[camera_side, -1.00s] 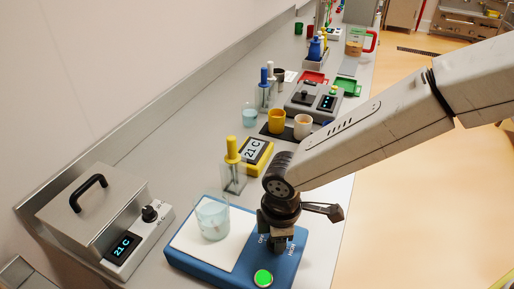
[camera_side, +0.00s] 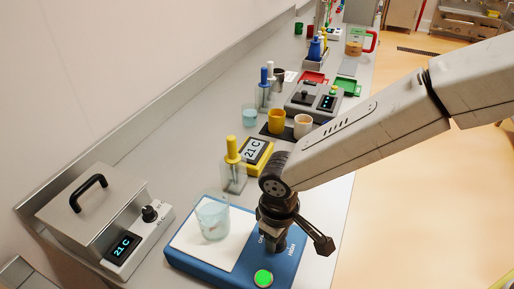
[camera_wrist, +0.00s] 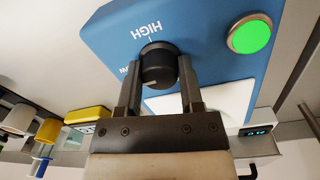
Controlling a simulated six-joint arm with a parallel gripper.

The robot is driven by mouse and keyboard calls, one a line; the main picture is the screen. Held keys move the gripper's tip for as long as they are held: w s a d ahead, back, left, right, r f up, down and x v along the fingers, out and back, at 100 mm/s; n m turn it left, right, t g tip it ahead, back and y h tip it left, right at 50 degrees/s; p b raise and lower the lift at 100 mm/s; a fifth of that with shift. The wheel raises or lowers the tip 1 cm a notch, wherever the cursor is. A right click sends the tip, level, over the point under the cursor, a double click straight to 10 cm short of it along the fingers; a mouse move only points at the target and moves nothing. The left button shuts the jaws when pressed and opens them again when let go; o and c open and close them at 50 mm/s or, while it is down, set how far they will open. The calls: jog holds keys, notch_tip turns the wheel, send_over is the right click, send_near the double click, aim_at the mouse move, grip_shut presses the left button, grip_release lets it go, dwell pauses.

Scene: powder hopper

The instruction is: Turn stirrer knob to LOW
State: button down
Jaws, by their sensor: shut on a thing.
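The blue stirrer (camera_side: 215,274) stands at the front of the bench with a green button (camera_side: 263,278) and a white top plate. My gripper (camera_side: 277,243) points down over its control panel and hides the knob in the side view. In the wrist view the black stirrer knob (camera_wrist: 158,62) sits between the two fingers of my gripper (camera_wrist: 159,82), which is shut on it. The HIGH label (camera_wrist: 146,30) shows beyond the knob. Another label, ending in W, is partly covered by the left finger. The knob's pointer direction is not clear.
A glass beaker (camera_side: 212,219) with pale blue liquid stands on the stirrer plate.

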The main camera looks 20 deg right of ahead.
dwell(0.4)
jog(key=shift+c, duration=1.2)
grip_release()
jog(key=shift+a+r, duration=0.1)
jog(key=shift+r, duration=3.85)
jog(key=shift+w+d, duration=0.1)
jog(key=shift+d, duration=0.3)
jog(key=w+d+f+m+t, duration=0.1)
jog(key=d+m, duration=0.2)
jog(key=d, duration=1.2)
jog(key=s+d+f+m, duration=0.1)
jog(key=s+d, duration=0.2)
jog(key=d, duration=0.4)
jog(key=s+d+f+m+t, duration=0.1)
jog(key=s+d+m, duration=0.1)
jog(key=d, duration=0.5)
jog(key=shift+s+d+f, duration=0.25)
jog(key=shift+s+d, duration=0.1)
jog(key=shift+s, duration=0.4)
